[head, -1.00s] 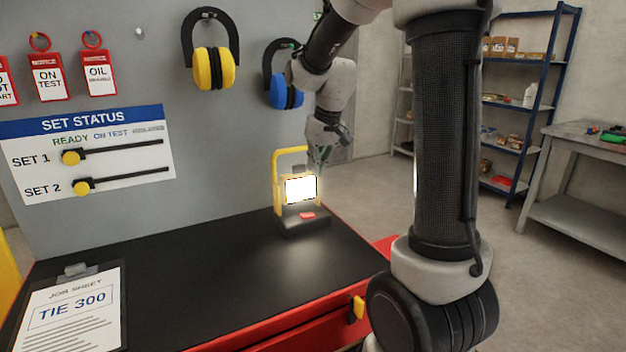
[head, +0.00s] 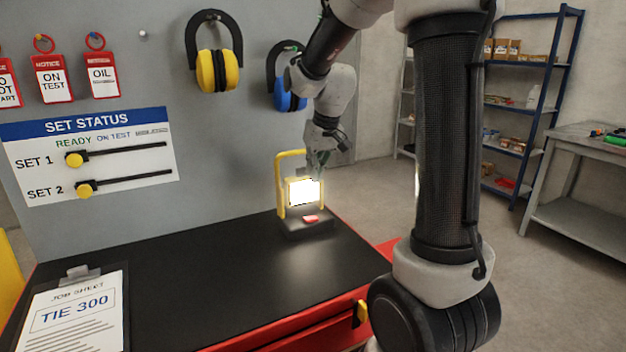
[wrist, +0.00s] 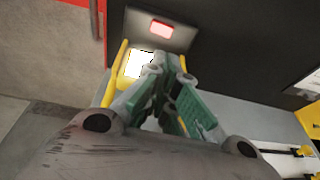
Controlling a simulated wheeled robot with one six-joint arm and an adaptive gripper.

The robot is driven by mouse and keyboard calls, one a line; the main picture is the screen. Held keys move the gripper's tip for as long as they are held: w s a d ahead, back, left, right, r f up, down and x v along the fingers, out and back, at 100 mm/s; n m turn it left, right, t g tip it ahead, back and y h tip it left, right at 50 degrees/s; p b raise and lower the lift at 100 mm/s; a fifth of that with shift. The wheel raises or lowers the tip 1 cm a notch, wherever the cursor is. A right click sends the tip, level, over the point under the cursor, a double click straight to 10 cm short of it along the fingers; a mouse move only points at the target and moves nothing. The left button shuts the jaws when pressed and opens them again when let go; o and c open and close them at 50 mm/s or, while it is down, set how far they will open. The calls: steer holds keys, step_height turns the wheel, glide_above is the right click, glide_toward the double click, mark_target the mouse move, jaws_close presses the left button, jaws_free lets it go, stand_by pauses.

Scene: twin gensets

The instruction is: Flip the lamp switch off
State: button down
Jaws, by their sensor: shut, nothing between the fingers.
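The lamp (head: 304,192) stands at the back right of the black bench top, with a yellow frame and a bright white lit panel. Its red switch (head: 311,219) sits on the dark base in front of the panel. In the wrist view the switch (wrist: 160,28) shows near the top, beyond the lit lamp panel (wrist: 138,64). My gripper (head: 320,166) is just above and behind the lamp's panel, apart from the switch. In the wrist view my gripper (wrist: 168,68) points toward the lamp, its green-sided fingers closed and empty. Whether it touches the lamp frame I cannot tell.
A clipboard (head: 75,310) lies at the bench's left front. A status board (head: 90,155), red tags and yellow ear defenders (head: 218,70) are on the grey panel behind. The bench top (head: 190,275) between clipboard and lamp is clear. Blue shelving (head: 520,100) stands right.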

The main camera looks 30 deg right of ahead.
glide_toward(307, 217)
steer(key=x, duration=0.2)
steer(key=w+x, duration=0.1)
steer(key=x, duration=0.2)
steer(key=shift+w+f, duration=0.1)
steer(key=shift+w, duration=0.1)
steer(key=shift+a+f, duration=0.1)
steer(key=shift+f, duration=0.4)
steer(key=shift+a+f, duration=0.2)
steer(key=shift+f, duration=0.15)
steer(key=shift+d, duration=0.15)
steer(key=shift+d+r, duration=0.1)
steer(key=shift+d, duration=0.55)
